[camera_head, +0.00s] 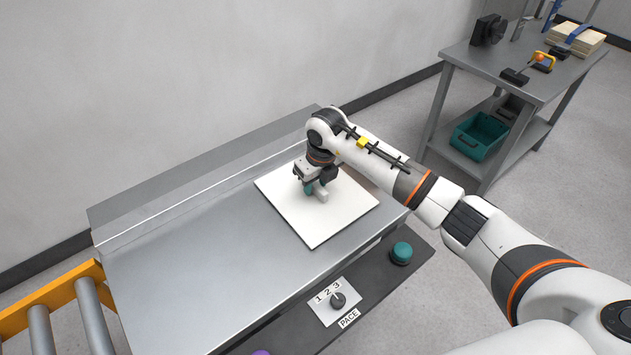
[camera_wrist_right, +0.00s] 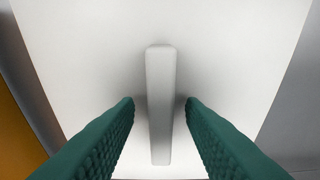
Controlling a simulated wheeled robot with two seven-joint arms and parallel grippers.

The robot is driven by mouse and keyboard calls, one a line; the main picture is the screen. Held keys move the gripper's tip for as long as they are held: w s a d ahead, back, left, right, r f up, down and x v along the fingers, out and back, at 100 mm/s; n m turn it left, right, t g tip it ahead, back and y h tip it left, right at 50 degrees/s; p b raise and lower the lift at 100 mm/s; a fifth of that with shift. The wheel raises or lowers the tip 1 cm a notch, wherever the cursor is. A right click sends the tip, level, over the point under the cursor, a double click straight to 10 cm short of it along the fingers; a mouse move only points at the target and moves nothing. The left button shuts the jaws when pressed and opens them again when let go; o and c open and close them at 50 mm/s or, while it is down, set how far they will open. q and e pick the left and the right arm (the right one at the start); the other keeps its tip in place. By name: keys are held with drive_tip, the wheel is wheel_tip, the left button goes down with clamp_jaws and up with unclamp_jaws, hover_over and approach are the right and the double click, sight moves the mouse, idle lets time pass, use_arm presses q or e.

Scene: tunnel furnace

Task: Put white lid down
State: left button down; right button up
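The white lid (camera_head: 293,216) is a flat square plate lying on the grey metal table, near its right end in the head view. A raised white bar handle (camera_wrist_right: 160,105) stands in its middle. My right gripper (camera_head: 316,190) is over the lid at the handle. In the right wrist view its two green fingers (camera_wrist_right: 160,115) stand on either side of the handle, with a gap on both sides, so it is open. The fingers partly hide the handle in the head view. My left gripper is not in view.
The metal table (camera_head: 190,265) is bare to the left of the lid. A control panel with a dial (camera_head: 338,300) and a green button (camera_head: 401,253) runs along the front edge. An orange roller conveyor (camera_head: 60,290) is at left. A grey workbench (camera_head: 500,70) stands at the back right.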

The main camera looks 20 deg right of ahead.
sight(321, 190)
wheel_tip(321, 190, up, 12)
drive_tip(key=s, duration=0.2)
drive_tip(key=shift+d, duration=0.35)
drive_tip(key=shift+f, duration=0.1)
